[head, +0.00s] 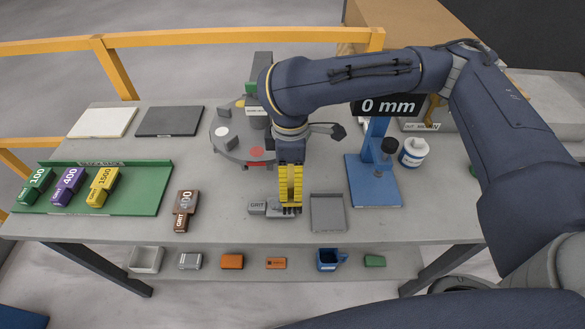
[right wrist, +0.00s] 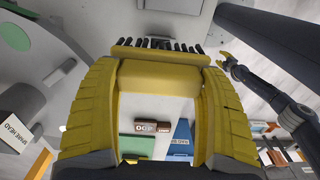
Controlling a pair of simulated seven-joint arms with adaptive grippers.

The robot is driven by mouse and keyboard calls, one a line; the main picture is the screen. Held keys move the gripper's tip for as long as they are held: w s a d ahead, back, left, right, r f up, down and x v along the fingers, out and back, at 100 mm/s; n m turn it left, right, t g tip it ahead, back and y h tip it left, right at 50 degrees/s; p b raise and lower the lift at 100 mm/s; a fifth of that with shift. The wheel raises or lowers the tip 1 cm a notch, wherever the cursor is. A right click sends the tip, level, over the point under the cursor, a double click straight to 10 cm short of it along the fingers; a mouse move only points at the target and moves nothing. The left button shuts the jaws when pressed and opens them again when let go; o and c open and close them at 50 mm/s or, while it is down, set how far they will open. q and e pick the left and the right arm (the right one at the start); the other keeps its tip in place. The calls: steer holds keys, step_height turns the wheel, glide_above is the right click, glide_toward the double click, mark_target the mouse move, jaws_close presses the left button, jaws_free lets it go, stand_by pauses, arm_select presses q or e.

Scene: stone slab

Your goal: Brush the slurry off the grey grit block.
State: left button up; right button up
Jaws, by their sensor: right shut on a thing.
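The grey grit block (head: 257,208), with GRIT lettering on its left end, lies near the table's front edge in the head view. My right gripper (head: 290,203) points down over the block's right part and hides some of it. In the right wrist view the yellow fingers are shut on a yellow brush (right wrist: 160,78) with dark bristles. Whether the bristles touch the block, and any slurry on it, I cannot tell. A small dark arm with yellow fingers, seemingly my left gripper (right wrist: 228,63), shows at right in the right wrist view; its opening is unclear.
A grey tray (head: 328,226) lies right of the block, and a brown grit block (head: 185,208) lies left. A round turntable (head: 228,150) stands behind. A blue gauge stand (head: 375,190) and white bottle (head: 413,152) stand right. A green rack (head: 145,205) holds coloured blocks.

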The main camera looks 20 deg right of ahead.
steer(key=shift+f, duration=0.7)
steer(key=shift+w+a+f, duration=0.15)
steer(key=shift+a+f, duration=0.4)
steer(key=shift+f, duration=0.1)
steer(key=shift+f, duration=0.1)
steer(key=shift+w+a+f, duration=0.2)
steer(key=shift+w+f, duration=0.6)
steer(key=shift+f, duration=0.25)
steer(key=shift+f, duration=0.6)
steer(key=shift+s, duration=0.15)
steer(key=shift+s+a+r, duration=0.1)
steer(key=shift+s+a, duration=0.1)
steer(key=shift+s, duration=0.35)
